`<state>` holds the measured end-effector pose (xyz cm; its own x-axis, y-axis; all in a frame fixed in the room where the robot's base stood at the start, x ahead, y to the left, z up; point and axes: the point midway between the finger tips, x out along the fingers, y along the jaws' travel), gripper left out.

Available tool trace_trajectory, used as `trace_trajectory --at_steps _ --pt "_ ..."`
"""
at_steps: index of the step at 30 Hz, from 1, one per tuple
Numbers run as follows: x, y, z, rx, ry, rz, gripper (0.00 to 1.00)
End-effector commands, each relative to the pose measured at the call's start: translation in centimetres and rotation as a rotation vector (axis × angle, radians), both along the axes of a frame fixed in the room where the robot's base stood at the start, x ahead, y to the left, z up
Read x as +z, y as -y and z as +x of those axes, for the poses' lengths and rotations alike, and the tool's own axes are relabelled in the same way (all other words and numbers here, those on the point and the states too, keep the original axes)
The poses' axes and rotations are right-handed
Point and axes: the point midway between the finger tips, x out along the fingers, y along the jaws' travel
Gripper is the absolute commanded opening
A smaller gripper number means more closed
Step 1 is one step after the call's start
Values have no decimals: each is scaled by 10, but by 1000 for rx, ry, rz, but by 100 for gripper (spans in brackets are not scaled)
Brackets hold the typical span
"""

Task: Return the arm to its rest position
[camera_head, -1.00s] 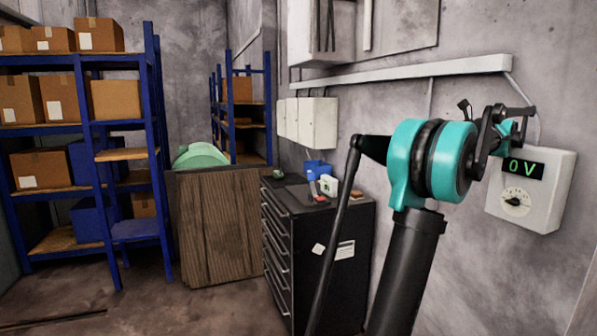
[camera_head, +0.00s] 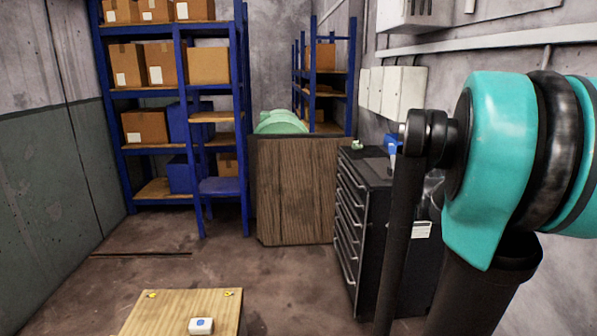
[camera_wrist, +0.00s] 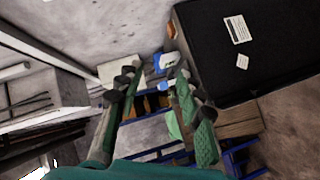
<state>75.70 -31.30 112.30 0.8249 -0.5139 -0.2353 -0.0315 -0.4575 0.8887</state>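My gripper (camera_wrist: 156,75) shows in the wrist view, its two dark green fingers spread apart with a clear gap between them. It is open and holds nothing. My gripper is outside the head view. My teal and black arm (camera_head: 490,170) fills the right side of the head view, with a dark link hanging down. In the wrist view the black drawer cabinet (camera_wrist: 265,45) lies to the right of my fingers, and blue shelving shows beyond them.
The black drawer cabinet (camera_head: 372,215) stands by the right wall, beside a wooden panel (camera_head: 295,190). Blue shelves (camera_head: 242,120) with boxes stand at the back.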

Motion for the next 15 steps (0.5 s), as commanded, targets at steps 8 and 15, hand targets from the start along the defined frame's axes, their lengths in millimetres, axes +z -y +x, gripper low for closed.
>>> trace_trajectory --at_steps 8,15 --pt "-138 -114 -81 -96 -147 518 37" --pt "-234 -207 -175 -196 -347 861 37"
